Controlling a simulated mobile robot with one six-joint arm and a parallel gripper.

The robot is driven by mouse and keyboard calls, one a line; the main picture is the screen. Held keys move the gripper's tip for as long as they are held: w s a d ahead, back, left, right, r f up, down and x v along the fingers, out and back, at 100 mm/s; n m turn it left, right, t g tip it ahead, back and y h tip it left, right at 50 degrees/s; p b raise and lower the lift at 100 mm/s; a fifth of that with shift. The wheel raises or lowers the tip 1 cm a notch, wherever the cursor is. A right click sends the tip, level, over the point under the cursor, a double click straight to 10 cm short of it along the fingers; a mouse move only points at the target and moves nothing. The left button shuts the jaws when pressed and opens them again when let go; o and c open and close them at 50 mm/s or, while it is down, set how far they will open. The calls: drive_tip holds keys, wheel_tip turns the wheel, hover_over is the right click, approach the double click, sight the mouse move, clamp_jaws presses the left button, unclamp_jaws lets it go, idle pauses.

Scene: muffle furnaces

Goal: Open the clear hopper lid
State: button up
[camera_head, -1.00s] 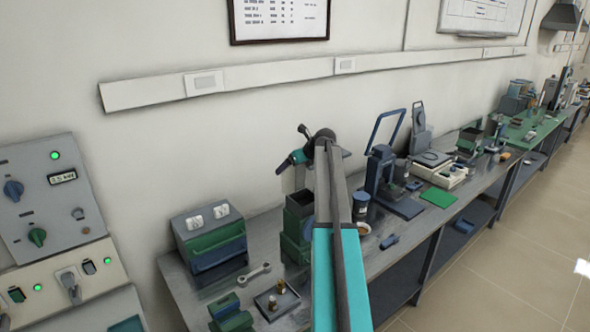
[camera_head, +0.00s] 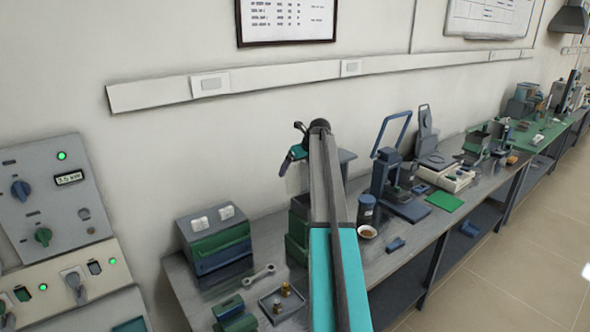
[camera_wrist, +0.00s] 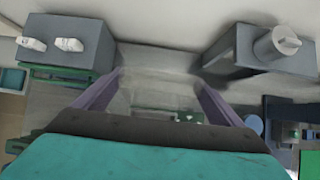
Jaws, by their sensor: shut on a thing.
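My gripper (camera_wrist: 159,82) has its two purple-grey fingers apart, with a faint clear panel, the hopper lid (camera_wrist: 160,96), between them in the wrist view. The fingers are shut on this lid. Its edges are hard to make out, and its angle cannot be told. In the head view my gripper (camera_head: 285,166) hangs left of my arm, above a green box-shaped unit (camera_head: 296,240) on the bench. My arm hides part of that unit, and the lid is not clear in this view.
A grey box with green and blue drawers (camera_head: 217,245) stands left, with a wrench (camera_head: 259,273) and small tray (camera_head: 282,306) nearby. A blue-framed press (camera_head: 385,175), dark jar (camera_head: 366,208) and bowl (camera_head: 367,232) stand right. The wall is close behind.

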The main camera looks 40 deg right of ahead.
drive_tip(key=o, duration=1.1)
drive_tip(key=shift+w+r, duration=0.2)
drive_tip(key=shift+r, duration=0.15)
drive_tip(key=shift+s+f, duration=0.1)
drive_tip(key=shift+s+r+b, duration=0.45)
drive_tip(key=shift+s, duration=0.1)
drive_tip(key=b+v, duration=0.4)
drive_tip(key=v, duration=0.8)
drive_tip(key=shift+a+r, duration=0.1)
drive_tip(key=shift+r, duration=0.2)
drive_tip(key=shift+s+f, duration=0.1)
drive_tip(key=shift+s, duration=0.05)
